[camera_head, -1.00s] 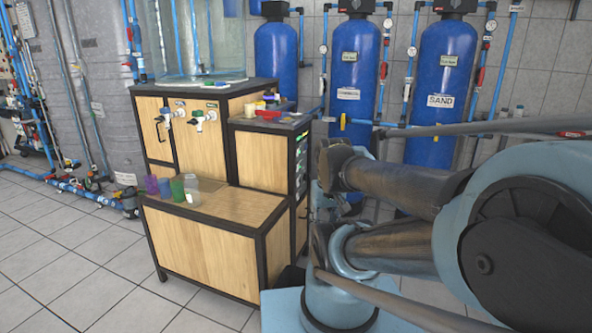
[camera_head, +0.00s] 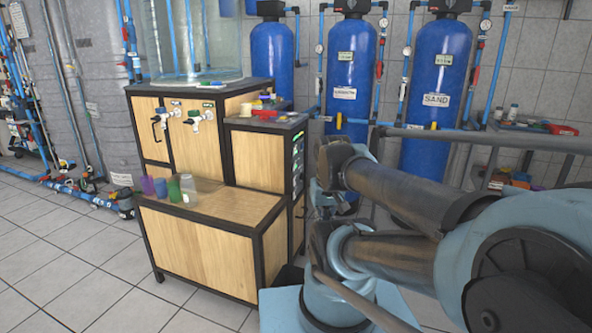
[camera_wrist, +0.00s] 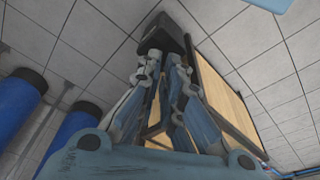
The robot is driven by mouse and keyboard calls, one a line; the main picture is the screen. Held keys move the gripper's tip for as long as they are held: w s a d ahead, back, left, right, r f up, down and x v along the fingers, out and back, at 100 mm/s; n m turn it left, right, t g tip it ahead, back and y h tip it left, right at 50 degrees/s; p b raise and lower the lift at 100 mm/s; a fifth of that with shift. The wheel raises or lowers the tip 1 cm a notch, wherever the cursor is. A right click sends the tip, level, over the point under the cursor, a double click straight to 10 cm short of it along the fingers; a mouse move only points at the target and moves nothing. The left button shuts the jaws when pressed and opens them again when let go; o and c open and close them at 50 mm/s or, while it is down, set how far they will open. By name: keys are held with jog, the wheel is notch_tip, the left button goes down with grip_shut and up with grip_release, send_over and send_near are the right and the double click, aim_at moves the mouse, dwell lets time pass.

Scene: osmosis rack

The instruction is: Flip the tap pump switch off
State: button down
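I cannot make out the tap pump switch in either view. The wooden cabinet (camera_head: 205,240) with a black frame stands left of my arm in the head view. Two white taps (camera_head: 194,120) stick out of its upper front, with small labels above them. My gripper (camera_wrist: 163,68) shows in the wrist view with its two blue-grey fingers apart and nothing held between them. Wood panelling and black frame show through the gap, farther off. In the head view my gripper is not clearly visible; my arm covers the right side.
Several coloured cups (camera_head: 172,188) stand on the cabinet's lower shelf. A glass tank (camera_head: 195,45) stands on its top. Blue filter tanks (camera_head: 437,85) with pipes line the back wall. Tiled floor (camera_head: 75,270) is clear at the front left.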

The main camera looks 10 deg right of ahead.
aim_at(294, 167)
jog(key=w+r+m+t+y, duration=0.1)
jog(key=w+r, duration=0.4)
jog(key=w, duration=0.7)
jog(key=w+d+f+m+t, duration=0.1)
jog(key=w+d, duration=0.1)
jog(key=w, duration=0.9)
jog(key=w+d+m+t+y, duration=0.1)
jog(key=w+d, duration=0.1)
jog(key=w, duration=0.9)
jog(key=w+d+f+m+t, duration=0.1)
jog(key=w+d, duration=0.1)
jog(key=w, duration=0.9)
jog(key=shift+w+d+f+m+t+y, duration=0.25)
jog(key=shift+d+f+m+t+y, duration=0.1)
jog(key=shift+d+m+t+y, duration=0.05)
jog(key=w+a+f, duration=0.5)
jog(key=w+f, duration=0.2)
jog(key=w, duration=0.1)
jog(key=shift+a+f, duration=0.15)
jog(key=shift+a, duration=0.25)
jog(key=shift+d, duration=0.2)
